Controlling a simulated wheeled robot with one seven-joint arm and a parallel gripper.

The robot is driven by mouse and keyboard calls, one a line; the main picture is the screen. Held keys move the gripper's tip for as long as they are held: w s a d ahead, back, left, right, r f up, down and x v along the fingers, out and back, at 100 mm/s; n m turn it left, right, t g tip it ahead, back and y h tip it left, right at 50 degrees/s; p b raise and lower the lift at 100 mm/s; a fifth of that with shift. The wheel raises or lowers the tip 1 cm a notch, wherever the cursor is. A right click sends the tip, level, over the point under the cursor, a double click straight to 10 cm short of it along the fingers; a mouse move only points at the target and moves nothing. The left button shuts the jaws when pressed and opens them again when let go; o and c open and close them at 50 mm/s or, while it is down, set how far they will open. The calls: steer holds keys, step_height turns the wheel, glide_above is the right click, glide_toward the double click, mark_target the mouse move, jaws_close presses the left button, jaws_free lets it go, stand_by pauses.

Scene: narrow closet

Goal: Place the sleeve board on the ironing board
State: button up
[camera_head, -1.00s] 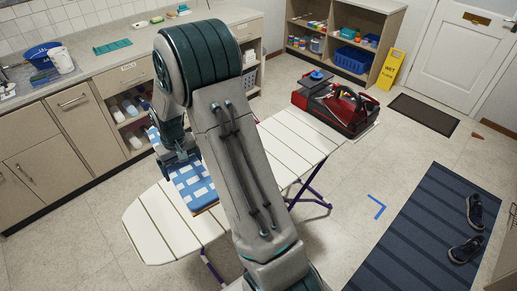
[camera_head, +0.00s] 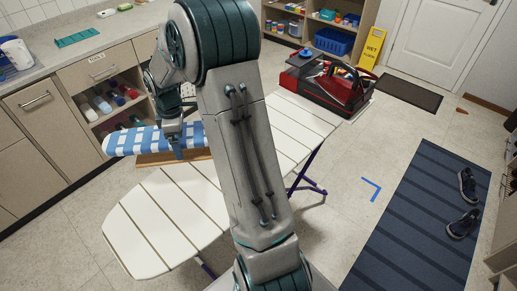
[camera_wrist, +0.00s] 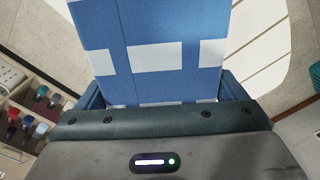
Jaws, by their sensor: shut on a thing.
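The sleeve board (camera_head: 150,140) has a blue and white checked cover and a wooden base. My gripper (camera_head: 178,140) is shut on it and holds it near the left edge of the ironing board. In the wrist view the checked cover of the sleeve board (camera_wrist: 165,50) fills the middle between my fingers. The ironing board (camera_head: 150,222) has a white slatted top and purple legs; its rounded end points to the lower left. My arm hides part of its middle and the right part of the sleeve board. Whether the wooden base touches the slats I cannot tell.
The near slats are bare. A counter with open shelves (camera_head: 115,100) runs along the left. A dark blue mat (camera_head: 425,215) with shoes lies at right.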

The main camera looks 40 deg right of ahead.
steer(key=d+n+b, duration=0.1)
steer(key=d+f+n+b, duration=0.1)
steer(key=n, duration=0.1)
steer(key=d+n+b, duration=0.1)
steer(key=shift+s+d+f+n, duration=0.2)
steer(key=shift+s+n, duration=0.1)
steer(key=shift+n, duration=0.1)
steer(key=n+b, duration=0.1)
steer(key=d+n, duration=0.1)
steer(key=shift+s+d+n+b, duration=0.25)
steer(key=shift+d+n+b, duration=0.05)
steer(key=shift+b, duration=0.05)
steer(key=shift+s+d+f+n, duration=0.2)
steer(key=shift+d+n, duration=0.1)
steer(key=shift+d, duration=0.15)
steer(key=shift+s+d+f+p, duration=0.35)
steer(key=shift+s+d+f, duration=0.1)
steer(key=shift+d+f, duration=1.35)
steer(key=shift+s+d+f+p, duration=0.35)
steer(key=shift+s+d+f, duration=0.1)
steer(key=shift+d+f, duration=1.3)
steer(key=shift+s+d+f+p, duration=0.35)
steer(key=shift+s+d+f, duration=0.1)
steer(key=shift+d+f, duration=1.35)
